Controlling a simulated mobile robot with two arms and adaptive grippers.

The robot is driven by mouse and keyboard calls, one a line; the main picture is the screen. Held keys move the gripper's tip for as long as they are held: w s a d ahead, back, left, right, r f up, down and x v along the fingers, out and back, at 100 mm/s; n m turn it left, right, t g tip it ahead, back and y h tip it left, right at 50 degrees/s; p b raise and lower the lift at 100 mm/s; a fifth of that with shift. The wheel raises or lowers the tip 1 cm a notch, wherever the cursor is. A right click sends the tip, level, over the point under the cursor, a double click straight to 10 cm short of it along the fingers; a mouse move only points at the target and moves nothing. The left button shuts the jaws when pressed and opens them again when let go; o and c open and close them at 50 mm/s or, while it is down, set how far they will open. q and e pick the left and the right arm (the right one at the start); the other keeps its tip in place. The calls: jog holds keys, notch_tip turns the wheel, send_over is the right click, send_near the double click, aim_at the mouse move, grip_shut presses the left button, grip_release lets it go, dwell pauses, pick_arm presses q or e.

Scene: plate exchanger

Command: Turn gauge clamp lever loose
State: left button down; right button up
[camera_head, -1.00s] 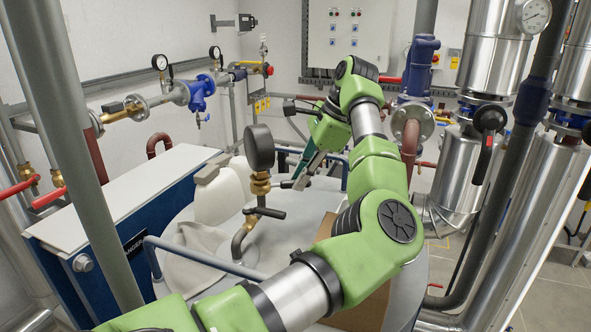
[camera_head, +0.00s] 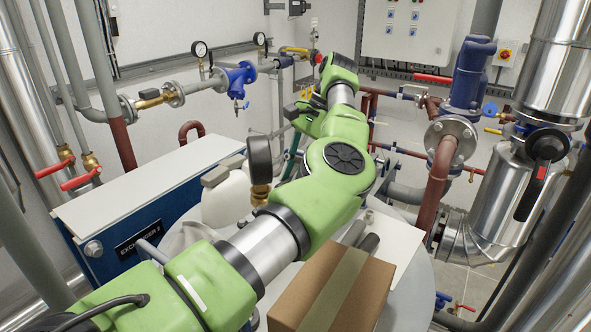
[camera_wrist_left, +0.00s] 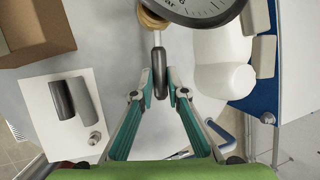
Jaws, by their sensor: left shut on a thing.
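The pressure gauge (camera_head: 259,158) stands on a brass fitting (camera_head: 260,191) on the round grey tank top. In the left wrist view the gauge's white dial (camera_wrist_left: 205,8) is cut by the top edge, with the brass fitting (camera_wrist_left: 153,20) at its left. The dark clamp lever (camera_wrist_left: 160,60) runs down from the fitting on a thin light rod. My left gripper (camera_wrist_left: 160,88) has its two teal fingers closed in on the lever's dark end, one on each side. In the head view my own arm hides the lever and fingertips. My right gripper does not show.
A cardboard box (camera_head: 333,288) stands on the tank top in front of my arm. A white jug (camera_head: 226,200) stands left of the gauge. Dark cylinders (camera_wrist_left: 62,99) and a nut lie on a white sheet (camera_wrist_left: 40,118). Pipes and valves line the right.

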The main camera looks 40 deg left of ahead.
pick_arm(q)
jog(key=shift+a+r+n+h, duration=0.1)
jog(key=shift+a+n+h, duration=0.3)
jog(key=shift+a+n, duration=0.45)
jog(key=c, duration=2)
grip_release()
jog(key=shift+d, duration=0.1)
jog(key=shift+d, duration=0.1)
